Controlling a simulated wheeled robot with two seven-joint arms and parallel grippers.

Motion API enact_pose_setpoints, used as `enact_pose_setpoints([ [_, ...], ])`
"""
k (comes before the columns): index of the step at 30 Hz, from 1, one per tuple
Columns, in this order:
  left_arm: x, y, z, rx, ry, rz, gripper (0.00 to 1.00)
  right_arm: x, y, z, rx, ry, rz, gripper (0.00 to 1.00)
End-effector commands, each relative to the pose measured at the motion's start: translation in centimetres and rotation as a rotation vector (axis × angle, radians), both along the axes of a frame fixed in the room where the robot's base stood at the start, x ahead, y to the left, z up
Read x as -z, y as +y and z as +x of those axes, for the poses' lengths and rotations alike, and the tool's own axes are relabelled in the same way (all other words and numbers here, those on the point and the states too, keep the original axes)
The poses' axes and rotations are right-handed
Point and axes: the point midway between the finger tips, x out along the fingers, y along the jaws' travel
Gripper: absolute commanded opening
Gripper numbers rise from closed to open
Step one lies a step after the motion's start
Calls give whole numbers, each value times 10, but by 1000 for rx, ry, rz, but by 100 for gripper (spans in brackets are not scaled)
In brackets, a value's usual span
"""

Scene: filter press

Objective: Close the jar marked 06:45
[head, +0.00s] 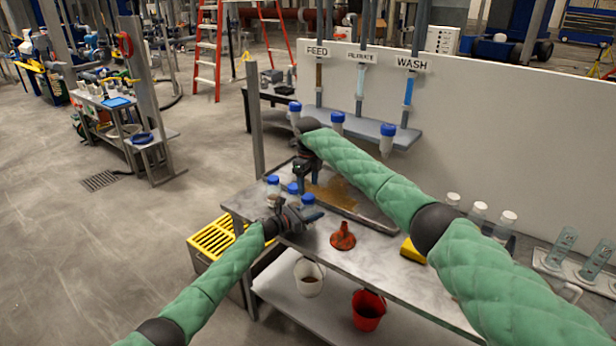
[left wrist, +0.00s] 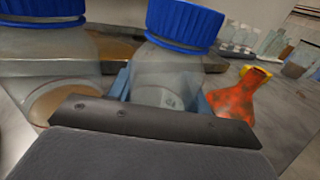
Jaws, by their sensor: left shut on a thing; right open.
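Several clear jars with blue caps stand at the left end of the bench. My left gripper (head: 294,217) is low at these jars and shut on the nearest jar (head: 308,201), the one closest to the funnel. In the left wrist view this held jar (left wrist: 168,75) is upright between the fingers, with its blue cap (left wrist: 185,22) over its neck. Another blue-capped jar (left wrist: 45,70) is to its left. I cannot tell how tight the caps are, and no 06:45 mark is legible.
A stained shallow tray (head: 372,217) lies behind the jars. An orange-red funnel (head: 343,237) stands right of my left gripper. White-capped jars (head: 478,212) stand at right. Two buckets are on the lower shelf.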

Motion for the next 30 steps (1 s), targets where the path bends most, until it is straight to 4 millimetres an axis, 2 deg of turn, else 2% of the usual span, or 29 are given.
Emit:
enact_pose_setpoints([
  [3, 0, 0, 0, 0, 0, 0, 0, 17, 1, -1, 1, 2, 1, 60],
  [9, 0, 0, 0, 0, 0, 0, 0, 37, 1, 0, -1, 1, 1, 60],
  [22, 0, 0, 0, 0, 0, 0, 0, 44, 1, 0, 0, 0, 0, 60],
  [23, 0, 0, 0, 0, 0, 0, 0, 44, 1, 0, 0, 0, 0, 58],
  [27, 0, 0, 0, 0, 0, 0, 0, 44, 1, 0, 0, 0, 0, 31],
  [30, 0, 0, 0, 0, 0, 0, 0, 44, 1, 0, 0, -1, 1, 15],
])
